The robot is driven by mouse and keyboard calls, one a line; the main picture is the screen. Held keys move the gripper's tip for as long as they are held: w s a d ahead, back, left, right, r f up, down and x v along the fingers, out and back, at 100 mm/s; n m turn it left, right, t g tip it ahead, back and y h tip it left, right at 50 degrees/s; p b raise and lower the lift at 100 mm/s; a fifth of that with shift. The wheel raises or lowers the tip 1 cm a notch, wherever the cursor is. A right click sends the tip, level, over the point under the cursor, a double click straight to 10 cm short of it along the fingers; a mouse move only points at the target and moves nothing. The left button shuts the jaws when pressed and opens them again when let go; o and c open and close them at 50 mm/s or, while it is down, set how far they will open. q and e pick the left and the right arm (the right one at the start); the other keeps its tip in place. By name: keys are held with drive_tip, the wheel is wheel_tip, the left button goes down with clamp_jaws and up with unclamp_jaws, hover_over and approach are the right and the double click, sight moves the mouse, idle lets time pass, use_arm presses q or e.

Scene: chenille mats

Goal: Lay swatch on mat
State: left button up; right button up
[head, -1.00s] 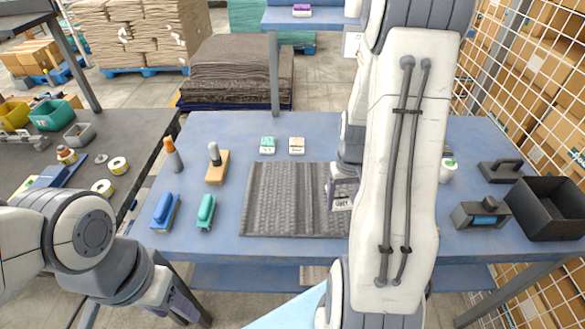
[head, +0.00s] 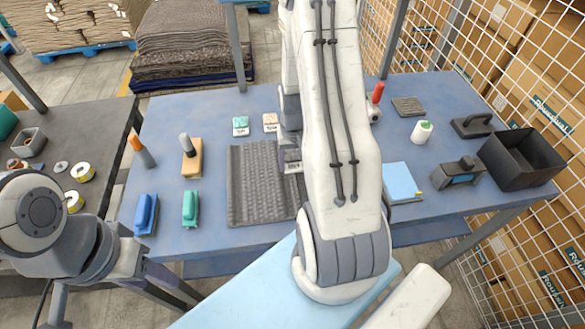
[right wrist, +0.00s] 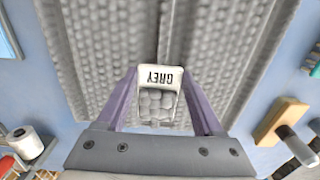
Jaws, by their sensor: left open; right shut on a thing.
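The grey ribbed chenille mat (head: 257,195) lies on the blue table, its right side partly hidden by my right arm. My right gripper (head: 290,158) is shut on a small grey swatch with a white "GREY" label (head: 293,168), over the mat's right part. In the right wrist view the nubbly swatch (right wrist: 157,103) sits between the purple fingers of the gripper (right wrist: 158,110), with the mat (right wrist: 95,60) behind it. I cannot tell whether the swatch touches the mat. My left gripper (head: 182,290) is open and empty, low in front of the table.
At right are a blue pad (head: 399,181) and a black bin (head: 523,160).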

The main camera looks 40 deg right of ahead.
sight(293, 167)
wheel_tip(293, 167, down, 4)
drive_tip(key=shift+w+a+f+p, duration=0.1)
drive_tip(key=shift+p, duration=0.45)
drive_tip(key=shift+f, duration=0.15)
drive_tip(key=shift+f, duration=0.15)
drive_tip(key=o, duration=1.3)
